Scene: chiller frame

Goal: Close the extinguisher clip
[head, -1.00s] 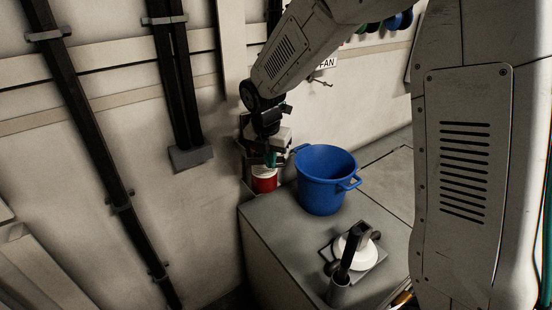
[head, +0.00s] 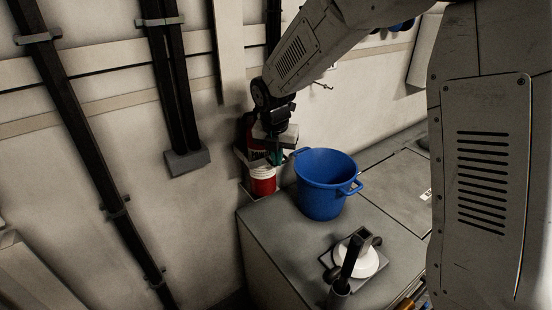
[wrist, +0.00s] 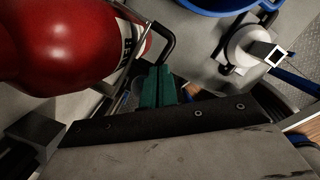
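The red extinguisher (head: 263,186) stands against the wall left of the blue bucket, partly hidden by my gripper. In the wrist view its red body (wrist: 60,45) fills the upper left, with a white label at its right side. A dark bent bar of the clip (wrist: 168,38) stands out beside the label, and its end meets my fingertips. My gripper (head: 275,158) is at the extinguisher's right side. In the wrist view its green fingers (wrist: 158,86) are together. Whether the bar is pinched between them or only touching them is unclear.
The blue bucket (head: 322,203) stands on the grey cabinet top (head: 275,223) just right of my gripper. A white round fitting with a black handle (head: 362,262) is nearer the front. Dark pipes (head: 88,140) run down the wall at left.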

